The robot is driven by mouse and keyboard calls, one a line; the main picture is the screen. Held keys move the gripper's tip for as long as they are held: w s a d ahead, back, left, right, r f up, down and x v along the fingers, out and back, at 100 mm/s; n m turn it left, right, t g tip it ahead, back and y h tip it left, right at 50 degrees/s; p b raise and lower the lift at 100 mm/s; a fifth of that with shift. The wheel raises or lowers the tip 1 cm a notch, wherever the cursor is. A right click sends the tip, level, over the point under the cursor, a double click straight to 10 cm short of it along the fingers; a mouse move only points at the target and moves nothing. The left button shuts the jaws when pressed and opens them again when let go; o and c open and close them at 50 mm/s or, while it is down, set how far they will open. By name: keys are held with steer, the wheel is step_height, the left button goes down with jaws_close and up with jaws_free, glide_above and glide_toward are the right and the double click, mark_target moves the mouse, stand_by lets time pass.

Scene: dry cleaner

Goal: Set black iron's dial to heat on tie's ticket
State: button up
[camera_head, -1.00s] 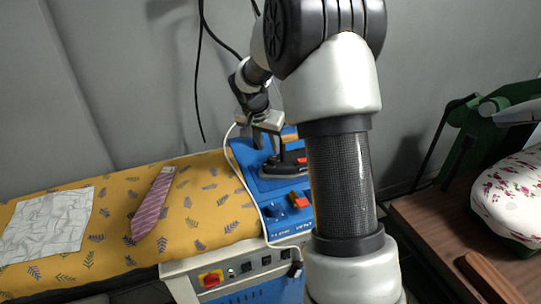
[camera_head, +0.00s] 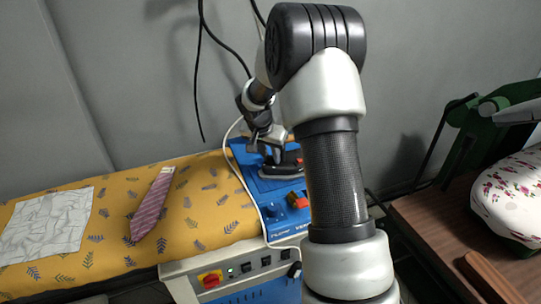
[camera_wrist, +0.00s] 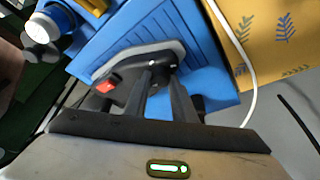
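The black iron (camera_head: 282,167) with a red part rests on the blue stand at the right end of the board. It also shows in the wrist view (camera_wrist: 125,62), with its red part at the left. My gripper (camera_head: 268,148) is down at the iron. In the wrist view my two dark fingers (camera_wrist: 162,82) reach the iron's top, with a narrow gap between them; whether they grip the dial is unclear. The dial's marks are not readable. The pink striped tie (camera_head: 152,207) lies on the yellow board, with a small pale ticket (camera_head: 168,170) at its top, too small to read.
The yellow leaf-patterned board (camera_head: 205,205) also holds a crumpled white cloth (camera_head: 45,226). The blue stand (camera_head: 283,225) carries a red-topped switch (camera_head: 299,202). A white cord (camera_head: 247,180) runs along its left side. A floral padded form (camera_head: 512,195) stands at right.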

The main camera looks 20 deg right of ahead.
steer(key=shift+f+m+b, duration=0.1)
steer(key=shift+m+b, duration=0.2)
steer(key=shift+b, duration=0.15)
steer(key=shift+w+a+f+m+b, duration=0.1)
steer(key=shift+m+b, duration=0.4)
steer(key=shift+b, duration=0.15)
steer(key=shift+m+g+h+b, duration=0.4)
steer(key=shift+m+b, duration=0.3)
steer(key=shift+m, duration=0.1)
steer(key=m, duration=0.1)
steer(key=m+g, duration=0.1)
steer(key=m, duration=0.2)
steer(key=shift+w+r+m+g+h, duration=0.2)
steer(key=shift+r+m+g+h, duration=0.1)
steer(key=shift+g, duration=0.1)
steer(key=m+g+p, duration=0.2)
steer(key=m, duration=0.3)
steer(key=shift+w, duration=0.15)
steer(key=shift+w+m+g+y+p, duration=0.1)
steer(key=shift+m+g+y+p, duration=0.3)
steer(key=shift+m+p, duration=0.65)
steer(key=shift+m+g+y+p, duration=0.3)
steer(key=shift+m+g+p, duration=0.15)
steer(key=shift+m, duration=1)
steer(key=shift+f, duration=0.1)
